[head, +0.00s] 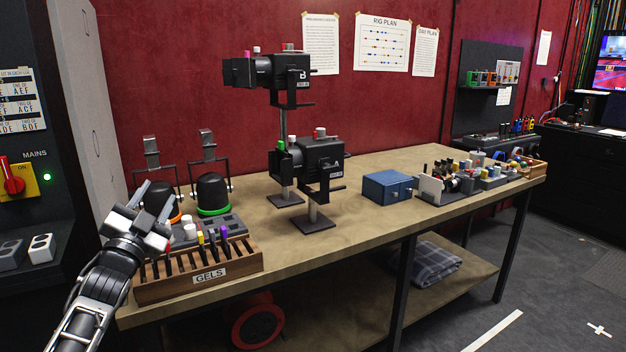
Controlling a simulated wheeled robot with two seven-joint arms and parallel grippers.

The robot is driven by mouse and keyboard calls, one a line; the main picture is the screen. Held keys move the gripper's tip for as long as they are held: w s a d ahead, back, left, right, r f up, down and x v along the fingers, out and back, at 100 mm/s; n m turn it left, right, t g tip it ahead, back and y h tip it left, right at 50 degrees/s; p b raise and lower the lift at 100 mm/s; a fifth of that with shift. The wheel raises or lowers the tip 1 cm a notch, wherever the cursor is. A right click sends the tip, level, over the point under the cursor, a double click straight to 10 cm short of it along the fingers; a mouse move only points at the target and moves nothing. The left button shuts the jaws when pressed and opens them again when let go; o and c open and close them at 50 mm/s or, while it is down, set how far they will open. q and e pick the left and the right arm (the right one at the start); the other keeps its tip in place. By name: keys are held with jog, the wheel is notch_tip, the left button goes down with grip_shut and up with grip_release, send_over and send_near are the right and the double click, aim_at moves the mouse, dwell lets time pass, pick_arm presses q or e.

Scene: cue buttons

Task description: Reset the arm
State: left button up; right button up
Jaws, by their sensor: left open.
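My left arm comes in from the lower left, and its gripper (140,212) is open and empty. It hangs near the left end of the workbench (370,205), in front of a black dome with an orange ring and just above the left end of the wooden GELS rack (205,275). I cannot tell whether it touches anything. My right gripper is not in the head view.
Two black lamps, B (290,75) and A (310,160), stand mid-bench. A black dome with a green ring (213,190) is left of them. A blue box (387,187) and several small parts lie right. Bare bench top lies in front of lamp A.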

pick_arm(q)
jog(key=w+a+f+n+g+y, duration=0.2)
jog(key=a+f+n+g+y, duration=0.25)
jog(key=f+n, duration=0.3)
jog(key=s+d+f+g+h, duration=0.1)
jog(key=s+d+f, duration=0.25)
jog(key=f, duration=0.25)
jog(key=s+d+f+m+g+h, duration=0.1)
jog(key=s+d+f, duration=0.25)
jog(key=f, duration=0.25)
jog(key=s+d+f+g+h, duration=0.1)
jog(key=s+d+f, duration=0.1)
jog(key=s+f, duration=0.3)
jog(key=s+d+f+g, duration=0.1)
jog(key=s+d+f, duration=0.2)
jog(key=s, duration=0.6)
jog(key=s+d+f+g+h, duration=0.1)
jog(key=s+d+f, duration=0.3)
jog(key=s, duration=0.5)
jog(key=s+d+f+g+h, duration=0.1)
jog(key=s+d+f+g, duration=0.2)
jog(key=s+f, duration=0.3)
jog(key=s+d+n, duration=0.1)
jog(key=s, duration=0.2)
jog(key=shift+s+f, duration=0.15)
jog(key=shift+f, duration=0.25)
jog(key=shift+c, duration=0.5)
jog(key=shift+a, duration=0.2)
